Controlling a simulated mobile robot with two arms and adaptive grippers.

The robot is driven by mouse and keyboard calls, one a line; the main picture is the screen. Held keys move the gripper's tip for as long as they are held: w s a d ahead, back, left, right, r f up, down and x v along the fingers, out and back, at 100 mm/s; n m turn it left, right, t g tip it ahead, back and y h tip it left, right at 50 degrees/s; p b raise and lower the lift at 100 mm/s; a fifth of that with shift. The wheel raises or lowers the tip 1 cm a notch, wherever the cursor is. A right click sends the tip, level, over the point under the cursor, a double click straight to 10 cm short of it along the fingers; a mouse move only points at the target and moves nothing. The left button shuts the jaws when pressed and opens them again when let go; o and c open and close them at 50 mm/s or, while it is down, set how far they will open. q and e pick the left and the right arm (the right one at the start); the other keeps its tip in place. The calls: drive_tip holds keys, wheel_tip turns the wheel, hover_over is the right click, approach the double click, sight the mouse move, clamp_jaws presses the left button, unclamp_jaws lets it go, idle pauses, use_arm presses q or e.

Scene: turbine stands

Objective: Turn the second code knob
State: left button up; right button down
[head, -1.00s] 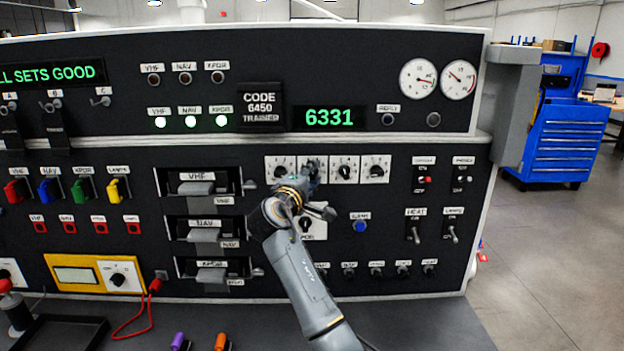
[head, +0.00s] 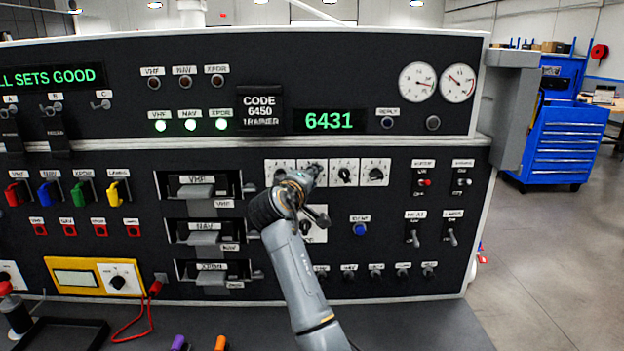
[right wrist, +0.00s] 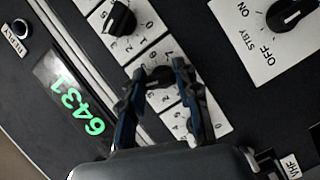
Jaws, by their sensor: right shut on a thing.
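A row of white-plated code knobs sits on the black panel in the head view. My right gripper (head: 312,173) is at the second knob from the left and mostly covers it. In the right wrist view, its two fingers (right wrist: 156,76) are shut around that black second code knob (right wrist: 158,88). The third code knob (head: 344,173) is free beside it. The green code display (head: 329,120) reads 6431; the placard (head: 261,107) reads CODE 6450 TRAINER. My left gripper is out of view.
Below the code row is a larger selector knob (right wrist: 292,12) marked OFF, STBY and ON, partly hidden by my arm in the head view. Drawer-like VHF, NAV and XPDR units (head: 204,229) are to the left. Toggle switches (head: 452,237) are to the right.

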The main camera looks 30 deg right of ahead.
drive_tip(key=shift+f, duration=0.1)
drive_tip(key=c, duration=1)
unclamp_jaws()
drive_tip(key=shift+o, duration=0.2)
drive_tip(key=v, duration=1.2)
drive_tip(key=shift+f, duration=0.1)
